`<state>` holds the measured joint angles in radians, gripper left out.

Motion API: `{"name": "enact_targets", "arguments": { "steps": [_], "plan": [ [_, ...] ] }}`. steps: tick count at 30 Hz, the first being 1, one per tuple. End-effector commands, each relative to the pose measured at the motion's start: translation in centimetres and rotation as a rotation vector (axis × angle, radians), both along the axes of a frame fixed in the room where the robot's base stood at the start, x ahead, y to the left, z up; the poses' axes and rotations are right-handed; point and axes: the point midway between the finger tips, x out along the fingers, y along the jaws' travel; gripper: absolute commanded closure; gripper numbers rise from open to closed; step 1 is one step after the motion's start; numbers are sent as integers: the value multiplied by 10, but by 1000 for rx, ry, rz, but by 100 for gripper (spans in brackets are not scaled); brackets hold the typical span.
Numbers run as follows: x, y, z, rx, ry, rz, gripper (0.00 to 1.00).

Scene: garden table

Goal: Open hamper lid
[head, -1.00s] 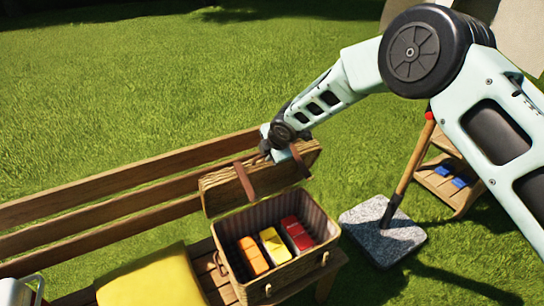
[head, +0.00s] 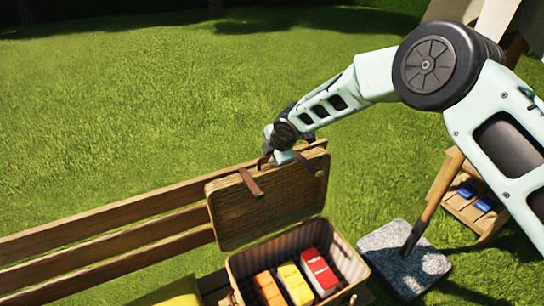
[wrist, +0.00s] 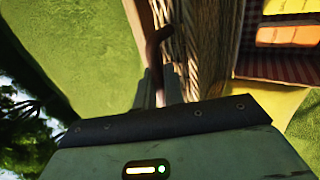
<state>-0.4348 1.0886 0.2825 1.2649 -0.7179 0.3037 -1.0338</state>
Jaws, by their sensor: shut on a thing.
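The wicker hamper's lid (head: 262,212) stands raised, close to upright, behind the open hamper body (head: 357,268), with its broad face and brown leather straps showing. My gripper (head: 276,158) is at the lid's top edge and shut on its brown handle. In the wrist view the curved handle (wrist: 158,40) runs between my gripper's fingers (wrist: 160,88), beside the lid's wicker edge (wrist: 190,45). The fingertips are partly hidden in the head view. Inside the hamper lie an orange pack (head: 268,290), a yellow pack (head: 294,284) and a red pack (head: 319,271).
A wooden bench with a slatted backrest (head: 100,232) bears the hamper, and a yellow cushion (head: 178,294) lies left of it. At right are a stone slab (head: 375,247) with a wooden pole (head: 436,195) and a small wooden shelf (head: 462,208) with blue items. Grass lies behind.

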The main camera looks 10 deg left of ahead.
Motion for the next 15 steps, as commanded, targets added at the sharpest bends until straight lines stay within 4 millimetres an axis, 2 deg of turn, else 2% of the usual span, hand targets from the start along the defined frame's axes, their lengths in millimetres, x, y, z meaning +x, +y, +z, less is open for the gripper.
{"name": "enact_targets", "arguments": {
  "steps": [7, 8, 9, 15],
  "plan": [
    [-1, 1, 0, 1, 0, 3, 100],
    [-1, 1, 0, 1, 0, 3, 84],
    [-1, 1, 0, 1, 0, 3, 75],
    [-1, 1, -1, 0, 1, 1, 75]
  ]
}}
